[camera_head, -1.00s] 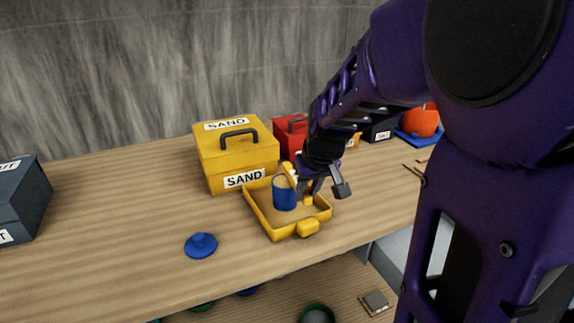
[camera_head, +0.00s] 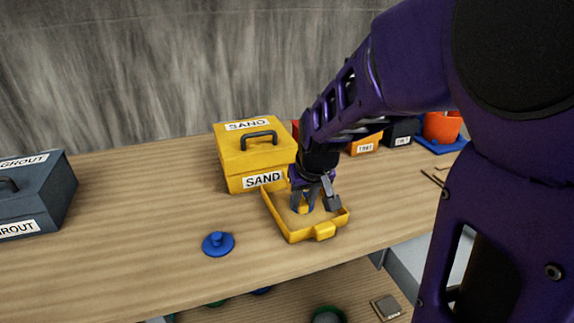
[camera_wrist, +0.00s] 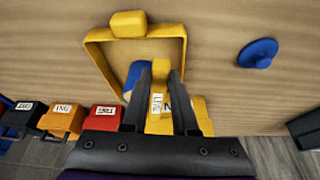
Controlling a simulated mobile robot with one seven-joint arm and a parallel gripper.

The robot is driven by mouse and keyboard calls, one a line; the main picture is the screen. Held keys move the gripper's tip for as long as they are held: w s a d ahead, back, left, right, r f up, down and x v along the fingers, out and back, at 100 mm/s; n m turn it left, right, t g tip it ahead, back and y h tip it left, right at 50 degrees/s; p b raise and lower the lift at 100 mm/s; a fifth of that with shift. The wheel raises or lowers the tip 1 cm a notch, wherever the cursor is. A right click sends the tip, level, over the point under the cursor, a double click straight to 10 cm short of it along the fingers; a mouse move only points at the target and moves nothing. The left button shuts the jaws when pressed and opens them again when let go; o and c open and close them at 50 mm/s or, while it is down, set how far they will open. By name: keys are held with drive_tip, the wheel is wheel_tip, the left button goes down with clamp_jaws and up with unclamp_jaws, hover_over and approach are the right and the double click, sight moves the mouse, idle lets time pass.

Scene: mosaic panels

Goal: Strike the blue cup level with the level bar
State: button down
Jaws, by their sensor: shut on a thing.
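The blue cup (camera_wrist: 134,74) stands in a shallow yellow tray (camera_head: 286,229) and is largely hidden behind my fingers; in the wrist view it shows beside the left finger. My gripper (camera_head: 314,206) is over the tray, fingers pointing down. In the wrist view my gripper (camera_wrist: 160,73) is shut on a yellow piece, the level bar (camera_wrist: 157,124), seen between the fingers with a white label near it. The bar is close to the cup. Whether it touches the cup's rim, and the cup's fill, I cannot tell.
A yellow SAND box (camera_head: 235,165) stands directly behind the tray. A blue lid-like disc (camera_head: 218,243) lies on the bench left of the tray. A dark GROUT box (camera_head: 45,195) is at far left. Coloured boxes stand behind my arm. The front left bench is clear.

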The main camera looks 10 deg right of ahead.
wheel_tip(320, 180, up, 6)
drive_tip(key=a+p, duration=0.2)
drive_tip(key=p, duration=0.2)
drive_tip(key=shift+a+f, duration=0.15)
drive_tip(key=shift+f, duration=0.05)
idle(0.8)
drive_tip(key=shift+s, duration=0.15)
